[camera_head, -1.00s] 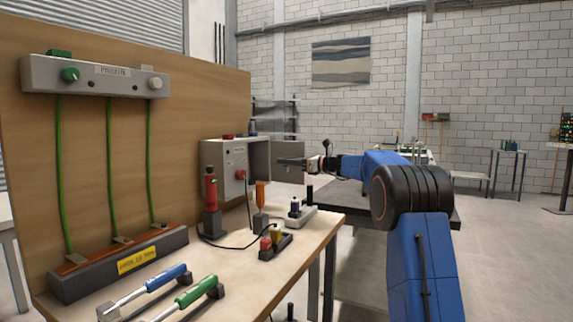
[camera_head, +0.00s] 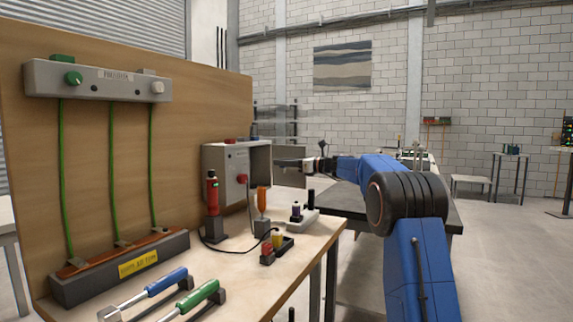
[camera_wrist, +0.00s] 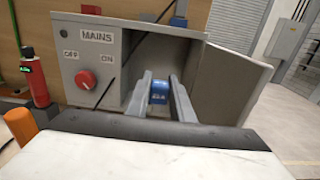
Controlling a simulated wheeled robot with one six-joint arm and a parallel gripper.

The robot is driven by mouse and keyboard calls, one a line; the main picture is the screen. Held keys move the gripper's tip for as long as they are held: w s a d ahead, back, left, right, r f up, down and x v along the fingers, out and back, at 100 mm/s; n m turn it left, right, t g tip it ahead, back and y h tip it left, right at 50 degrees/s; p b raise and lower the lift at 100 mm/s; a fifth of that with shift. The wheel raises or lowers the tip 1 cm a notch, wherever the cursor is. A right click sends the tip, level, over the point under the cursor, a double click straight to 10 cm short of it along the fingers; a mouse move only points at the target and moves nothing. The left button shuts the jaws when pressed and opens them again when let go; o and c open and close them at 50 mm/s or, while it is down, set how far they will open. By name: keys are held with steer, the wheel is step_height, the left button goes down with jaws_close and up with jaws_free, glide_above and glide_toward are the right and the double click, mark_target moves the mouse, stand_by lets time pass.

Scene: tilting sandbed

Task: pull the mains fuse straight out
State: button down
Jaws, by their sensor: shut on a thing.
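The grey mains box (camera_wrist: 85,52) stands on the bench with its door (camera_wrist: 222,88) swung open to the right. It also shows in the head view (camera_head: 222,172). Its front carries a MAINS label and a red knob (camera_wrist: 85,78) between OFF and ON; its exact pointing is hard to tell. The blue mains fuse (camera_wrist: 159,92) is in the open compartment. My gripper (camera_wrist: 159,86) is shut on the fuse, one finger on each side. In the head view my gripper (camera_head: 279,163) reaches the box's open side. The fuse's far end is hidden, so its seating cannot be told.
A red cylinder (camera_head: 212,192) in a stand and an orange-handled tool (camera_head: 262,199) stand near the box. A black cable crosses the box front. Blue and green handled tools (camera_head: 167,280) lie at the bench front. Floor right of the bench is open.

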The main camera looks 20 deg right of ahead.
steer(key=shift+x, duration=2.85)
